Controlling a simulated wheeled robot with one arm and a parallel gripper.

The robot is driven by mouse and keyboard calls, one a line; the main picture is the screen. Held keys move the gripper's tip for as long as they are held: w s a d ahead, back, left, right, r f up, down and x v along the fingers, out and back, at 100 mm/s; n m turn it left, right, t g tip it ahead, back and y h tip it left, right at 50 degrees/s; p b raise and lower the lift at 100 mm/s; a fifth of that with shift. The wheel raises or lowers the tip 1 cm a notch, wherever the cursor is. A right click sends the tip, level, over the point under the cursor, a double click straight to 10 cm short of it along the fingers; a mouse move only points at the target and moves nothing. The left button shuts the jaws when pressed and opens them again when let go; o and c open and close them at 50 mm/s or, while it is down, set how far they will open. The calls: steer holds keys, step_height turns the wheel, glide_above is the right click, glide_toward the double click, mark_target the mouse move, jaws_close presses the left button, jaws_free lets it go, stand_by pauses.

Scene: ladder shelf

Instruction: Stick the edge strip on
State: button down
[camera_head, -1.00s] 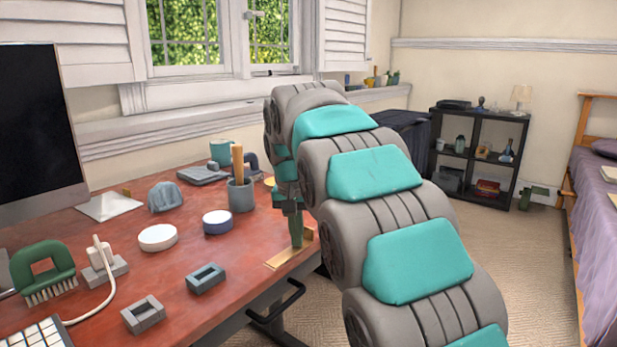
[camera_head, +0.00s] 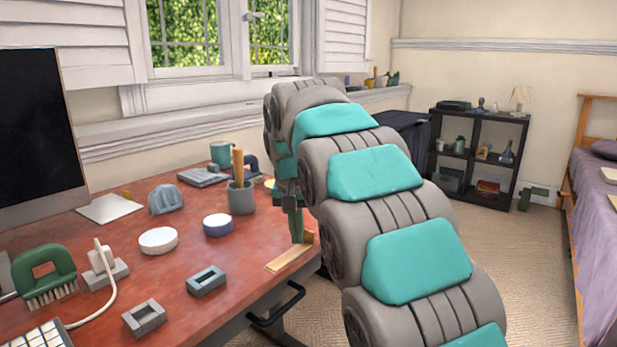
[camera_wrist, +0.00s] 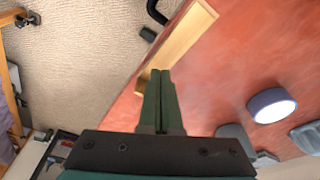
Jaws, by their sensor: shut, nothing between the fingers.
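The edge strip is a pale wooden strip (camera_head: 288,258) at the right-hand edge of the red-brown desk (camera_head: 185,290). In the wrist view the strip (camera_wrist: 183,40) runs along the desk edge, with a small raised piece at its near end. My gripper (camera_head: 297,241) points down at the strip, its dark green fingers together and empty. In the wrist view the fingertips (camera_wrist: 160,72) are right beside the strip's near end and overlap it in the picture. I cannot tell whether they touch it. My arm hides part of the desk edge in the head view.
On the desk stand a white round tin (camera_head: 158,240), a blue round tin (camera_head: 217,224), a grey cup (camera_head: 241,198) with a wooden handle in it, two grey blocks, a green brush (camera_head: 43,272) and a monitor (camera_head: 38,130). A dark handle (camera_head: 277,305) sticks out below the desk edge.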

steer(key=shift+r+p, duration=0.9)
steer(key=shift+r, duration=1.35)
steer(key=s+d+f+g, duration=0.1)
steer(key=s+d+f, duration=0.1)
steer(key=s+d, duration=0.6)
steer(key=s+d+f+g, duration=0.1)
steer(key=s+d+f, duration=0.2)
steer(key=s, duration=0.8)
steer(key=s+d+f+n+g, duration=0.1)
steer(key=s+d+f, duration=0.2)
steer(key=s+f, duration=0.5)
steer(key=s+d+f+g, duration=0.1)
steer(key=s+d+f, duration=0.2)
steer(key=s, duration=1)
step_height(320, 180, down, 2)
steer(key=shift+s+d+f+n, duration=0.2)
steer(key=shift+s+d+n, duration=0.1)
steer(key=shift+s, duration=0.1)
